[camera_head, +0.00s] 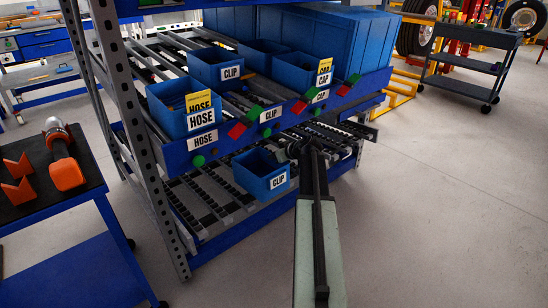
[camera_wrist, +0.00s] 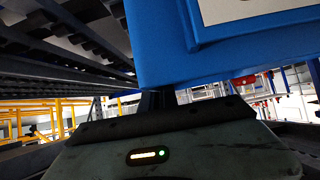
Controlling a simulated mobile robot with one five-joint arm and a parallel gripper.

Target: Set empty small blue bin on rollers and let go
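The small blue bin (camera_head: 258,178), with a white CLIP label, is at the front of the lower roller level (camera_head: 205,195). It looks nearly upright, and its visible inside looks empty. I cannot tell whether its base touches the rollers. My gripper (camera_head: 290,150) is at the bin's right upper edge and appears shut on its wall; the fingertips are mostly hidden. In the wrist view the blue bin (camera_wrist: 190,50) fills the top right, close against my gripper (camera_wrist: 158,102), with part of its pale label showing.
Above is the upper rack level with HOSE (camera_head: 172,122), CLIP (camera_head: 205,70) and CAP bins; its blue front rail (camera_head: 225,140) overhangs closely. A steel upright (camera_head: 125,110) stands left, beside a blue tool cart (camera_head: 75,225).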

